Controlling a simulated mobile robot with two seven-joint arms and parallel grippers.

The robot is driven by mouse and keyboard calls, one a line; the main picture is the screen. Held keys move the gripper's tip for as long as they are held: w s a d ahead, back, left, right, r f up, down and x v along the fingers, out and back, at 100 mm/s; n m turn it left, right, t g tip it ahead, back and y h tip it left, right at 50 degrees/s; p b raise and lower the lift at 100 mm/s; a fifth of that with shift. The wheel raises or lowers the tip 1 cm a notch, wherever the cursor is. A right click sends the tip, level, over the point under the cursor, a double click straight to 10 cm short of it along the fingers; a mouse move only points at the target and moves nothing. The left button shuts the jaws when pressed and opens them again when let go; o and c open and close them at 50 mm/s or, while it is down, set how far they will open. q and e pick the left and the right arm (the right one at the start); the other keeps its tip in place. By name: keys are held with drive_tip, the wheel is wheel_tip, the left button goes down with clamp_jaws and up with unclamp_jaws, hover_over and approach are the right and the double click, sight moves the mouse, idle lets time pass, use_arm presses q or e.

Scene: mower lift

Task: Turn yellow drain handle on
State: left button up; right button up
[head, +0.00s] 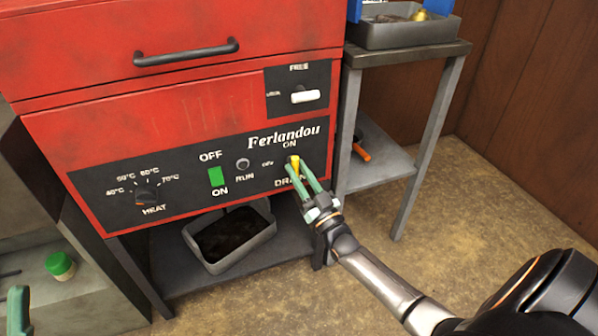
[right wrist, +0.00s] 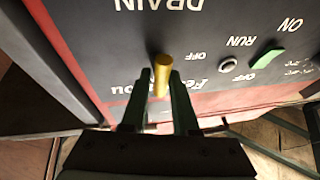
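The yellow drain handle (head: 295,161) sticks out of the dark control panel at the lower right of the red machine, between the "ON" and "DRAIN" labels. In the head view it looks roughly upright, toward "ON". My right gripper (head: 298,166) is at the handle, with one green finger on each side. The handle's base is partly hidden by the fingers. A green finger of my left gripper (head: 18,308) shows at the lower left edge; the rest is out of view.
A green OFF/ON switch (head: 216,177), a heat knob (head: 146,196) and a white lever (head: 304,96) are on the panel. A grey tray (head: 266,236) with dark contents sits below. A metal side table (head: 445,49) stands to the right. The floor at right is clear.

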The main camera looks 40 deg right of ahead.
drive_tip(key=o, duration=0.5)
drive_tip(key=shift+c, duration=0.2)
drive_tip(key=p+v, duration=0.2)
drive_tip(key=v, duration=1)
drive_tip(key=shift+s, duration=0.25)
